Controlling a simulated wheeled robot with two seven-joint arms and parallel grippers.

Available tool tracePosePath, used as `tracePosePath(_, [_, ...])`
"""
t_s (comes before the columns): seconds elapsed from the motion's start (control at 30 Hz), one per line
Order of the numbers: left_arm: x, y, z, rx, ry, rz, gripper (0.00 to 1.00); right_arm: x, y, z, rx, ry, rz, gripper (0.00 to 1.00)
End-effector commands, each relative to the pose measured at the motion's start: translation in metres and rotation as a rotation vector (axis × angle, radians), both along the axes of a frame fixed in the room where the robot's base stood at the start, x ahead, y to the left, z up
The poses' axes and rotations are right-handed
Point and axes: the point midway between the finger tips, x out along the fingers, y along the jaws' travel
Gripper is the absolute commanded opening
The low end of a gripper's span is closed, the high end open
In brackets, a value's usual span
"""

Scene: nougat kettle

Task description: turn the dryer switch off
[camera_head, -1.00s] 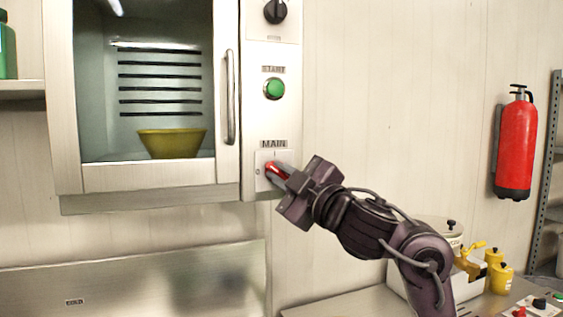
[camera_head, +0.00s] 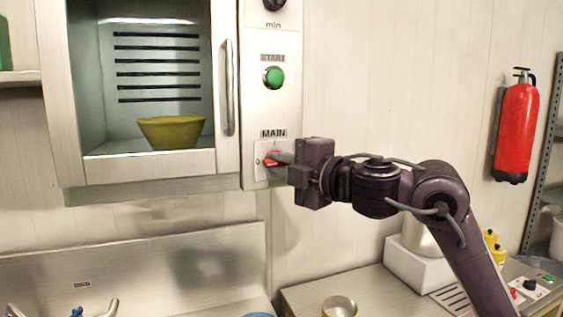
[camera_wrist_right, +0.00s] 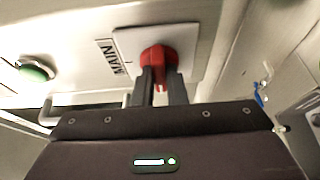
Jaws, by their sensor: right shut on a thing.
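The dryer (camera_head: 148,188) is a steel cabinet with a glass door, and its control panel (camera_head: 262,105) is on its right side. The red MAIN switch (camera_head: 268,160) sits low on that panel, under the MAIN label (camera_head: 273,134). My right gripper (camera_head: 280,158) reaches it from the right and is shut on the red switch handle. In the right wrist view, the two dark fingers (camera_wrist_right: 160,86) hold the red switch (camera_wrist_right: 158,58) between them, in front of its pale plate. The fingers hide part of the handle. My left gripper is not in view.
A green START button (camera_head: 273,77) and a dark knob sit above the switch. A yellow bowl (camera_head: 171,133) stands inside the dryer. A steel counter (camera_head: 375,300) lies below, and a red fire extinguisher (camera_head: 515,130) hangs at the right.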

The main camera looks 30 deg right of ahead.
Motion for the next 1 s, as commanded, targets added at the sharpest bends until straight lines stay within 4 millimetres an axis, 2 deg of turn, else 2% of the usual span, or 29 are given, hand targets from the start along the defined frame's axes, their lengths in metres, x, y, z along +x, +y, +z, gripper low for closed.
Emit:
tracePosePath(0.5, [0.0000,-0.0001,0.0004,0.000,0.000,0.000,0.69,0.0005,0.0013,-0.0034,-0.023,0.012,0.003,0.00])
tracePosePath(0.53, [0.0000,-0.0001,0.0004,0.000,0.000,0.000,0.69,0.0005,0.0013,-0.0034,-0.023,0.012,0.003,0.14])
tracePosePath(0.67, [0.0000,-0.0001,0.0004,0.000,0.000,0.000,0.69,0.0004,0.0012,-0.0027,-0.022,0.010,0.002,0.31])
tracePosePath(1.0, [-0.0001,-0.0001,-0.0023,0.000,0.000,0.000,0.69,-0.0026,-0.0001,-0.0018,-0.020,0.005,0.001,0.34])
